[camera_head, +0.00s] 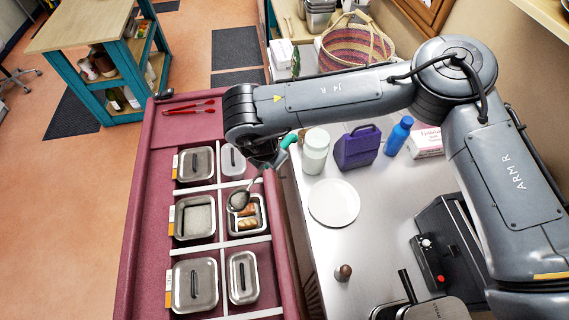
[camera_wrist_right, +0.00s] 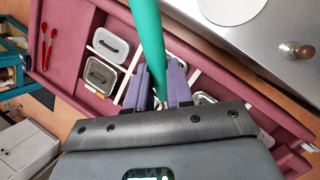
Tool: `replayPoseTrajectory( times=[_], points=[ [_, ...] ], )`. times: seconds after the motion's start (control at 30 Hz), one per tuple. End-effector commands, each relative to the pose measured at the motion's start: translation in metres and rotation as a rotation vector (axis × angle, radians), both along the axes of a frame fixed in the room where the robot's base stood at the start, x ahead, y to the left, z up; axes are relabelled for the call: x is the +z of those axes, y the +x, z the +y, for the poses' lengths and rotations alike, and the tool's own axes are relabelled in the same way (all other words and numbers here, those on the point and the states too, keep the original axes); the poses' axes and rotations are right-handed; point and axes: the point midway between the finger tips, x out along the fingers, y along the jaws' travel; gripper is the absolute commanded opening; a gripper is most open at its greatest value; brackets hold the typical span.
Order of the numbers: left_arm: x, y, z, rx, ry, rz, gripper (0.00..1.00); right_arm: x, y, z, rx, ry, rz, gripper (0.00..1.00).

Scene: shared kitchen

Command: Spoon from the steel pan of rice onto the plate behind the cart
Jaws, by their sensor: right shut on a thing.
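My right gripper (camera_wrist_right: 160,88) is shut on the teal handle of a spoon (camera_wrist_right: 148,35), its purple fingers either side of it. The white plate (camera_head: 334,202) lies empty on the steel counter right of the cart. My left gripper is not in view.
Several lidded pans (camera_head: 195,285) fill the other cart compartments. Red tongs (camera_head: 188,107) lie at its far end. A pale jar (camera_head: 315,150), purple container (camera_head: 356,147) and blue bottle (camera_head: 397,137) stand beyond the plate. A small brown-topped shaker (camera_head: 343,272) and black appliance (camera_head: 448,250) stand nearer.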

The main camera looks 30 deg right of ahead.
Motion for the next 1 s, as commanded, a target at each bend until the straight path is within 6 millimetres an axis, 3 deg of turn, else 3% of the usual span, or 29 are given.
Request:
replayPoseTrajectory(
  times=[0.3,0.6,0.83,1.0],
  points=[
    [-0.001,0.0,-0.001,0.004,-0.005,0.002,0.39,0.011,0.03,0.011,0.545,0.005,-0.001,0.0],
    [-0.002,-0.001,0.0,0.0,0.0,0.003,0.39,0.016,0.057,0.007,0.989,0.006,0.001,0.0],
    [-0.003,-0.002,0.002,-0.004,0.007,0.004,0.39,0.011,0.075,-0.012,1.298,0.009,0.002,0.0],
    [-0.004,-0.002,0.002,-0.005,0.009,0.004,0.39,-0.008,0.083,-0.039,1.498,0.01,0.003,0.0]
  ],
)
